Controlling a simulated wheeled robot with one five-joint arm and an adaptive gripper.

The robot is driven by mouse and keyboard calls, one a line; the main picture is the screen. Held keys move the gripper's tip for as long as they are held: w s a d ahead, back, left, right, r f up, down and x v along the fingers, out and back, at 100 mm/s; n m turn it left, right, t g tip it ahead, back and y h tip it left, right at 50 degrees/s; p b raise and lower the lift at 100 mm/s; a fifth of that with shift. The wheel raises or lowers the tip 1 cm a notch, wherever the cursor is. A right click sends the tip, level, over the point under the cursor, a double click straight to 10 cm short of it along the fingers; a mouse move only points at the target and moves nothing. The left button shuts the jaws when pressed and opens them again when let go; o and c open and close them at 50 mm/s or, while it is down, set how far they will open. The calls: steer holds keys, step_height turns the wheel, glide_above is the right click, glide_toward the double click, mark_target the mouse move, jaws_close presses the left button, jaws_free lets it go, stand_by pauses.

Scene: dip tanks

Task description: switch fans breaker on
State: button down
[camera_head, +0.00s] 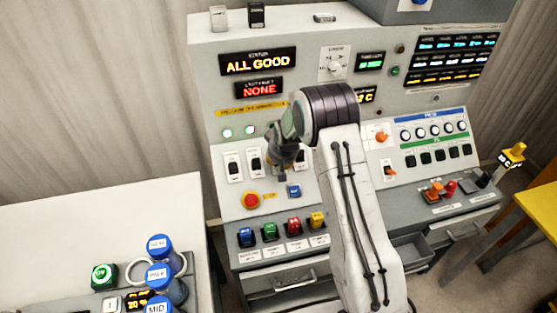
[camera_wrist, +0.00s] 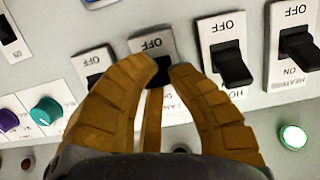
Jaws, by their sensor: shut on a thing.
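In the wrist view, which shows the panel upside down, a row of white breaker plates with black levers crosses the top. My gripper (camera_wrist: 161,68) is shut on the dark lever of one breaker (camera_wrist: 150,44), marked OFF. The fingers cover most of its name label, so I cannot read whether it says fans, and its lever position is hard to tell. In the head view my gripper (camera_head: 284,168) is at the breaker row, right of two uncovered breakers, and my arm hides part of the panel.
Close beside the held lever are a breaker (camera_wrist: 228,62) and, on the other side, another (camera_wrist: 93,62). A breaker labelled heating (camera_wrist: 296,42) stands farther right. Below the row in the head view are a red emergency button (camera_head: 251,200) and a blue button (camera_head: 294,191). The status display (camera_head: 258,62) reads ALL GOOD.

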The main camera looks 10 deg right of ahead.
steer(key=shift+w+d+r+g+p, duration=0.25)
steer(key=shift+g+p, duration=0.3)
steer(key=shift+g, duration=0.35)
steer(key=shift+w+r+g+p, duration=0.15)
steer(key=shift+w+g+p, duration=0.3)
steer(key=shift+g, duration=0.45)
steer(key=shift+g+p, duration=0.35)
steer(key=shift+g, duration=0.15)
steer(key=c, duration=1.3)
jaws_free()
steer(key=shift+d, duration=0.2)
steer(key=shift+o, duration=1.4)
steer(key=shift+a, duration=0.15)
step_height(320, 180, up, 12)
steer(key=shift+s, duration=0.3)
